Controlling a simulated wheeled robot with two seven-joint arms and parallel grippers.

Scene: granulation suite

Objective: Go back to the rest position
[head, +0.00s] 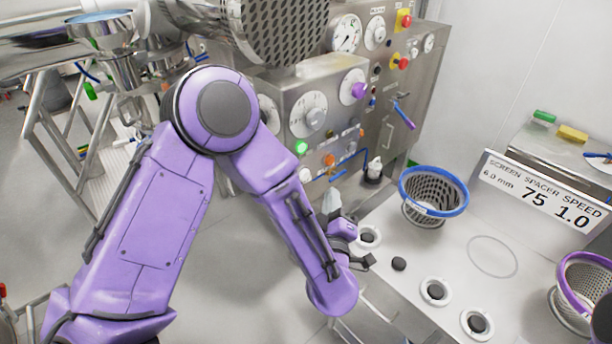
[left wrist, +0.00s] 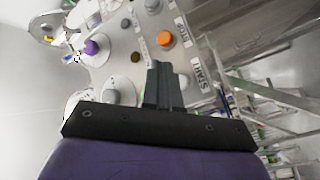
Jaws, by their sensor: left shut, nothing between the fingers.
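My left arm comes in from the left in the head view, purple and bent at the elbow. My left gripper (head: 366,262) is at its end, beside the left edge of the white worktop and in front of the steel control panel (head: 325,87). In the left wrist view the dark fingers (left wrist: 162,85) are together with nothing between them. My right gripper is not in view.
The white worktop (head: 450,262) holds a blue-rimmed basket (head: 433,194), a purple-rimmed basket (head: 572,301) and several round white holders with dark centres. A sign (head: 540,194) reads screen 6.0 mm, spacer 75, speed 1.0. Steel machinery stands behind; the floor left of the worktop looks open.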

